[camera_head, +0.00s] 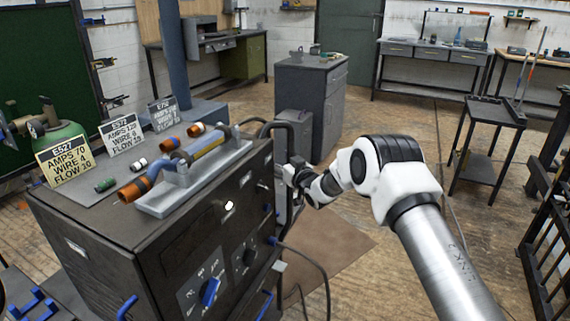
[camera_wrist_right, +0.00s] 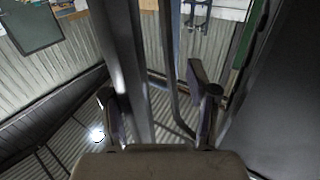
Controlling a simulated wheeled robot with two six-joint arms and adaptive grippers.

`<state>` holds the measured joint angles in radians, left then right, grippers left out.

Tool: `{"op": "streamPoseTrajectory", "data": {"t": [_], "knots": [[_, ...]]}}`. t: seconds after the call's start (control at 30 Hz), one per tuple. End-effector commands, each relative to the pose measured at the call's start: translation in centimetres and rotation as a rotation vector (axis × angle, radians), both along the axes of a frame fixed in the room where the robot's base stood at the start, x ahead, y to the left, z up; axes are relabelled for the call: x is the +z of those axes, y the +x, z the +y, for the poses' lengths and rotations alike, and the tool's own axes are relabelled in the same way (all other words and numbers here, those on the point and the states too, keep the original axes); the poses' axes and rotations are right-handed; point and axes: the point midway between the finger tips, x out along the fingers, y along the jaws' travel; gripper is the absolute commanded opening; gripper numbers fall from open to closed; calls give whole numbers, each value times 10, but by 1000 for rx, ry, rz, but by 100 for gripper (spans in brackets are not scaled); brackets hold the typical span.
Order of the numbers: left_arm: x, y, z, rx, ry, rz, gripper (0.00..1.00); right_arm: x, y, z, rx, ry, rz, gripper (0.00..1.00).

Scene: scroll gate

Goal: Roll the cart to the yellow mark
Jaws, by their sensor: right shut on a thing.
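The cart appears to be the dark grey cabinet (camera_head: 165,240) at the left, with a dark bent handle (camera_head: 270,126) at its far right corner. My right gripper (camera_head: 297,180) is at that handle. In the right wrist view its two fingers (camera_wrist_right: 157,105) stand either side of upright grey bars, and it is shut on the handle (camera_wrist_right: 130,60). The exact contact is hard to see. I see no yellow mark on the visible floor.
Number signs (camera_head: 122,134) and a torch on a grey stand (camera_head: 180,185) sit on the cabinet's top. A brown mat (camera_head: 335,250) lies right of it. A grey cabinet (camera_head: 310,100) stands behind, a small dark table (camera_head: 490,135) at the right. The floor between is mostly clear.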

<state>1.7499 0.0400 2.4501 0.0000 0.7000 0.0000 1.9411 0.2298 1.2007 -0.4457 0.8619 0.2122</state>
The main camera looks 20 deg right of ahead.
Motion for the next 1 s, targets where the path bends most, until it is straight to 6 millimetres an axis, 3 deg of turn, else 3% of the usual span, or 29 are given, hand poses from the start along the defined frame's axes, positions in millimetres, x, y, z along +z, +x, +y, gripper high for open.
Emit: {"op": "streamPoseTrajectory", "data": {"t": [1.0], "knots": [[43,0,0,0,0,0,0,-2,-84,-9,2,2,9,50]]}}
